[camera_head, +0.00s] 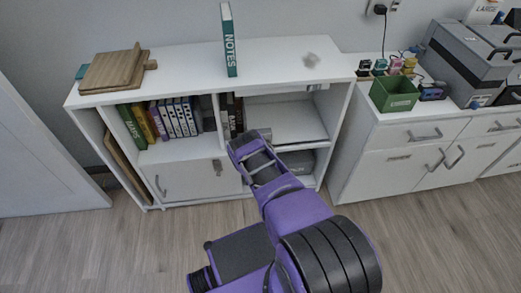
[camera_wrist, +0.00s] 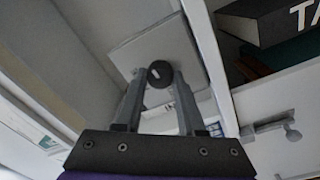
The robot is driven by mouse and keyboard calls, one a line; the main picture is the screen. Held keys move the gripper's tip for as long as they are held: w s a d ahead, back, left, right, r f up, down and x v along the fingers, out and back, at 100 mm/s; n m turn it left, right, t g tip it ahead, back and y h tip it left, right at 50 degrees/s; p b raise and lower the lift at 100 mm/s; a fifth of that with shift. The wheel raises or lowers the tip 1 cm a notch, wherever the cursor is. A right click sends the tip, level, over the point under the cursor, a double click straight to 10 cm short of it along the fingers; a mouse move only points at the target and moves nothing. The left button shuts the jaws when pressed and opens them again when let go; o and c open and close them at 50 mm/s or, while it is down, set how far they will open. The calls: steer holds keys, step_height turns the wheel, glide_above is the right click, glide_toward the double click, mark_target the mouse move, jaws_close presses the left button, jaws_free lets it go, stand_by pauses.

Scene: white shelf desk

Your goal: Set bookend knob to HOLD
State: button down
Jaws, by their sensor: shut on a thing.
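The bookend knob (camera_wrist: 159,72) is a round black dial with a short light mark on its face, seen in the wrist view. It sits on a pale grey bookend plate (camera_wrist: 142,52). My gripper (camera_wrist: 160,82) has one finger on each side of the knob and is shut on it. Any HOLD lettering is not readable. In the head view my gripper (camera_head: 252,146) reaches to the middle of the white shelf desk (camera_head: 190,60), at the divider between the compartments; it hides the knob there.
Books (camera_head: 172,118) stand in the left compartment, and the right compartment (camera_head: 285,120) is mostly open. A NOTES book (camera_head: 229,45) and wooden boards (camera_head: 112,70) are on top. In the wrist view, a dark book (camera_wrist: 270,20) and a door latch (camera_wrist: 270,131) are close on the right.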

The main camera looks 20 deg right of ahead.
steer(key=m+g, duration=0.1)
steer(key=m, duration=3.5)
steer(key=shift+d+r, duration=0.1)
steer(key=shift+d, duration=0.05)
stand_by(0.3)
steer(key=c, duration=0.5)
jaws_free()
